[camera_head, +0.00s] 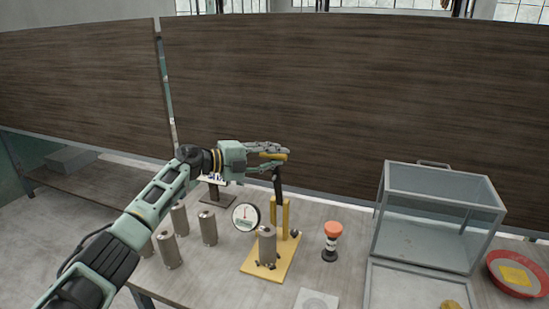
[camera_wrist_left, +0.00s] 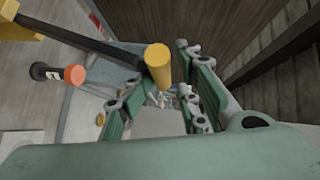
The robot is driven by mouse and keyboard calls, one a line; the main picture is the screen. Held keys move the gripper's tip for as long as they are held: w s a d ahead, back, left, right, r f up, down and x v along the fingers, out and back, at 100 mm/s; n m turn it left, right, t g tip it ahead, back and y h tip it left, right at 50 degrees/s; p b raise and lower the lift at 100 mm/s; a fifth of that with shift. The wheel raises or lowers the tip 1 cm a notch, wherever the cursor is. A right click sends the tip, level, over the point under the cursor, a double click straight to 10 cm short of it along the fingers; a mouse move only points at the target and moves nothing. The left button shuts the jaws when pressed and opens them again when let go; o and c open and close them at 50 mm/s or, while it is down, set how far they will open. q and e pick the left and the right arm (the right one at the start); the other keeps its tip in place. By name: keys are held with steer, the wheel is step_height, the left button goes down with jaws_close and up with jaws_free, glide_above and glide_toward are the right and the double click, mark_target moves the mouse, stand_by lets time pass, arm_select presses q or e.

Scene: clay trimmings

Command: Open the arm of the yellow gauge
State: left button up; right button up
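The yellow gauge stands on the table, with a yellow base (camera_head: 251,266), a yellow post (camera_head: 285,218) and a round white dial (camera_head: 246,217). A grey metal cylinder (camera_head: 267,246) stands upright on its base. Its black arm (camera_head: 277,185) points steeply up from the post to a yellow handle (camera_head: 272,156). My left gripper (camera_head: 284,154) is at the handle, fingers pointing right. In the left wrist view the handle (camera_wrist_left: 158,66) lies between the parted fingers; a small gap shows on the right side. Contact on the left side is unclear. My right gripper is out of view.
Several grey cylinders (camera_head: 168,249) stand left of the gauge, with a small dark stand (camera_head: 212,197) behind them. Right are an orange-topped black object (camera_head: 332,243), a clear box (camera_head: 432,240), a pale tray (camera_head: 376,290) and a red bowl (camera_head: 497,279). Brown panels (camera_head: 350,85) rise behind.

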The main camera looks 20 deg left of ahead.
arm_select(q)
steer(key=shift+a+f, duration=0.25)
steer(key=v, duration=1.1)
steer(key=shift+s+r, duration=0.25)
steer(key=shift+s, duration=0.1)
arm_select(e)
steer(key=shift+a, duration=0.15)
arm_select(q)
steer(key=shift+a, duration=0.2)
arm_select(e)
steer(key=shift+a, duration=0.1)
